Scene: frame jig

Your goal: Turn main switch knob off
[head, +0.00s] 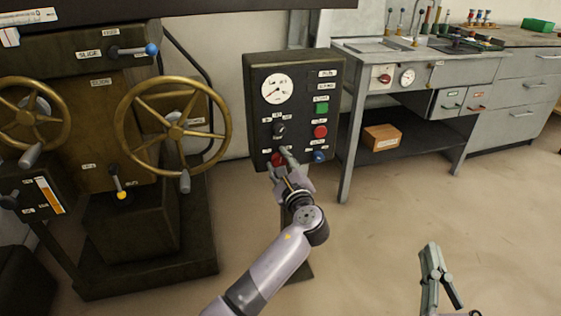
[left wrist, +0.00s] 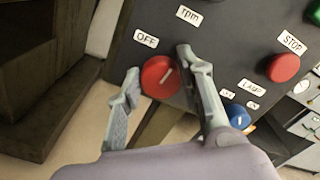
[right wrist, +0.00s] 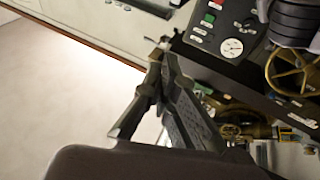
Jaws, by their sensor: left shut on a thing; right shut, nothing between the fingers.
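The main switch knob is a red round knob (head: 277,159) with a white pointer line, low on the left of the dark control panel (head: 260,100). In the left wrist view the knob (left wrist: 158,80) sits below an OFF label (left wrist: 146,38), and its line runs slanted, toward the upper right. My left gripper (head: 281,163) is at the knob, one finger on each side, shut on it. It partly hides the knob in the head view. My right gripper (head: 440,275) is shut and empty, low at the right, away from the panel; its fingers also show in the right wrist view (right wrist: 158,75).
The panel also bears a gauge (head: 277,88), a black knob (head: 279,130), a green button (head: 321,108), a red STOP button (head: 320,132) and a blue LAMP knob (head: 319,156). A machine with brass handwheels (head: 176,132) stands left, a workbench (head: 415,65) right. Floor between is clear.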

